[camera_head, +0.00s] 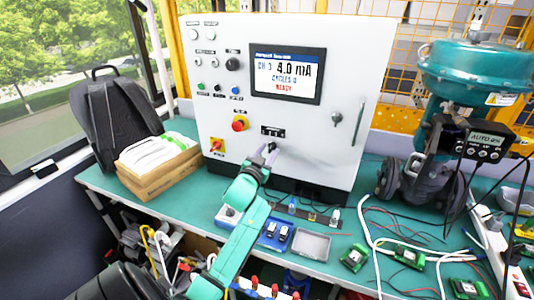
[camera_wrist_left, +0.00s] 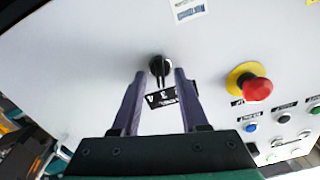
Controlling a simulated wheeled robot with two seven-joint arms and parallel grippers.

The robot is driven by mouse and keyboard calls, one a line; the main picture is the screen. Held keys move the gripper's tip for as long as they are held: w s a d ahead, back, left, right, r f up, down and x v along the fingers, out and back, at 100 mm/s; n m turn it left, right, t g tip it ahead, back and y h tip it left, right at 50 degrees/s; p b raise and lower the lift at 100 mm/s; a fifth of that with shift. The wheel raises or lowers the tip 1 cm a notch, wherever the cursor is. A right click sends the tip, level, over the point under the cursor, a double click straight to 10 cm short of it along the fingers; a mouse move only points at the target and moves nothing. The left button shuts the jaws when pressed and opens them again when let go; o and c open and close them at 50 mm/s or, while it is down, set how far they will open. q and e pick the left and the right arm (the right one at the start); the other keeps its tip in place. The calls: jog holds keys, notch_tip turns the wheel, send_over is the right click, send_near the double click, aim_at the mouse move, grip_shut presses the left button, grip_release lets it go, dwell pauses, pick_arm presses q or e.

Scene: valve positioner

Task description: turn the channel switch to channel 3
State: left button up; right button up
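The control cabinet (camera_head: 302,140) stands upright on the bench, and its screen (camera_head: 287,75) reads "CH 3", 4.0 mA, CYCLES 0 and READY. The channel switch shows in the left wrist view as a small black knob (camera_wrist_left: 160,67) beside a black label with white digits (camera_wrist_left: 163,97). My left gripper (camera_head: 270,149) is at the lower front of the cabinet, just below that label. In the left wrist view my left gripper (camera_wrist_left: 162,77) is open, its fingers on either side of the knob with small gaps. The switch is mostly hidden in the head view. My right gripper is not in view.
A red emergency button (camera_head: 239,124) on yellow is left of the switch. A door handle (camera_head: 358,122) is to its right. A teal valve (camera_head: 475,70) with a positioner stands at the right. A box (camera_head: 160,172), cables and green boards (camera_head: 353,257) lie on the bench.

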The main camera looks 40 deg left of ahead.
pick_arm(q)
jog(key=b+v, duration=0.2)
jog(key=v, duration=1.2)
jog(key=shift+s, duration=0.25)
jog(key=shift+d, duration=0.15)
